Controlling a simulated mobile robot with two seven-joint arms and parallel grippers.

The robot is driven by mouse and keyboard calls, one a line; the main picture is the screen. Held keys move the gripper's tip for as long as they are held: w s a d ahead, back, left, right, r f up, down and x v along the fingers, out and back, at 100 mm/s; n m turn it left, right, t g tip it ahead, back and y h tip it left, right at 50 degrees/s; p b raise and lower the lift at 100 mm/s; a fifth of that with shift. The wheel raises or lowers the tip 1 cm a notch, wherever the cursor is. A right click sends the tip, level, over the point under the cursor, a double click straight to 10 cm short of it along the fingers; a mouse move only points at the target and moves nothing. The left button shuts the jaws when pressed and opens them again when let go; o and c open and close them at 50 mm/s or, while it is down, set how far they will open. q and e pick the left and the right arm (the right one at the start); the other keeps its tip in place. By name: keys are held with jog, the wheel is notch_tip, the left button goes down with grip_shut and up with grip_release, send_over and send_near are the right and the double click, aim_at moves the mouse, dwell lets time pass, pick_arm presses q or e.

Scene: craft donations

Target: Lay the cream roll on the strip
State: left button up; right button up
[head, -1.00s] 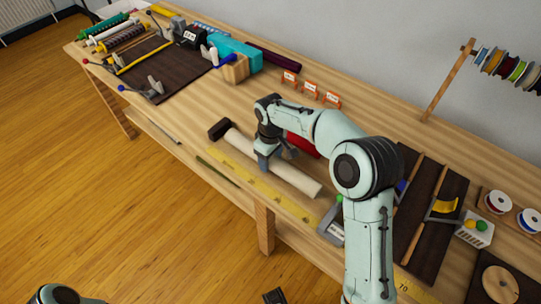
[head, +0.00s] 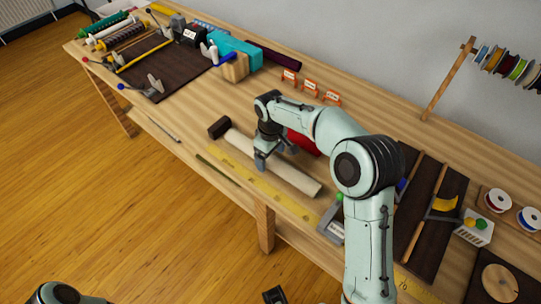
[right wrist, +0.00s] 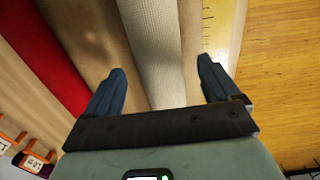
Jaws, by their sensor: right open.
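The cream roll (head: 290,175) lies diagonally on the wooden bench, its left end near a dark block (head: 219,128). The strip, a yellow band with ruler marks (head: 250,179), runs along the bench's front edge, beside the roll and apart from it. My right gripper (head: 275,158) is open over the middle of the roll and partly hides it. In the right wrist view the roll (right wrist: 155,40) shows between the two spread fingers (right wrist: 160,85), and the strip (right wrist: 219,30) is to the right. I cannot tell how far down the fingers reach.
A red roll (head: 302,142) lies behind the cream roll, partly hidden by my right arm. Orange-framed label cards (head: 310,86) stand at the back. A dark board (head: 430,215) lies to the right, and a dark mat (head: 160,68) to the left. The bench's front edge is close to the strip.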

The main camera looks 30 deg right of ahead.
notch_tip(320, 180, up, 13)
jog(key=p, duration=0.2)
jog(key=shift+f, duration=0.1)
dwell(0.4)
